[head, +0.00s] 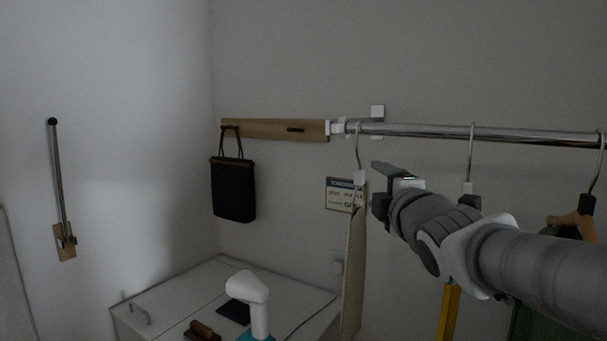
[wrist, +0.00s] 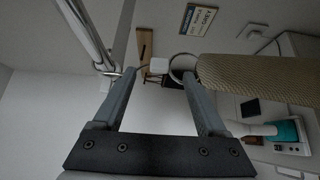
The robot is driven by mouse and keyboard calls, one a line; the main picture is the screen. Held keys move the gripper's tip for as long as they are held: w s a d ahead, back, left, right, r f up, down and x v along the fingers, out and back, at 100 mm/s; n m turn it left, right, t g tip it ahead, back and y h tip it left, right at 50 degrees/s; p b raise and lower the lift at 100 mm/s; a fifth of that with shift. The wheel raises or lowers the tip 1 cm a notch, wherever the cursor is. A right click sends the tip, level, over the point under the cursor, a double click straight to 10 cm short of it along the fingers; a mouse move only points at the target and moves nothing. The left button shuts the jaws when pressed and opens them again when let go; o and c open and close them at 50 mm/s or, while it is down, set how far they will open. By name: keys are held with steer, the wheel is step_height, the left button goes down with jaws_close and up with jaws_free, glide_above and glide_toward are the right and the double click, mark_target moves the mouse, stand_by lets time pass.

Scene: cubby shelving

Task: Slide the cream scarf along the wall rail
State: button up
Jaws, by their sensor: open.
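The cream scarf (head: 354,270) hangs lengthwise from a wire hook (head: 358,145) with a small white block (head: 360,177), near the left end of the chrome wall rail (head: 430,131). In the wrist view the scarf (wrist: 262,78) extends right from a ring beside the white block (wrist: 159,65). My gripper (head: 377,187) is open just right of the hook's block in the head view. In the wrist view the block appears between the open fingertips (wrist: 159,77); whether they touch it I cannot tell.
Other hooks hang further right, with a yellow item (head: 449,312) and a wooden hanger (head: 573,222). A dark bag (head: 233,190) hangs from a wooden board (head: 270,129) at left. A small sign (head: 340,194) is behind the scarf. A white cabinet (head: 185,285) stands below.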

mark_target(360, 174)
steer(key=w, duration=0.4)
steer(key=w+p, duration=0.1)
steer(key=w, duration=0.6)
steer(key=shift+w+a+p, duration=0.35)
steer(key=shift+a, duration=0.05)
jaws_close()
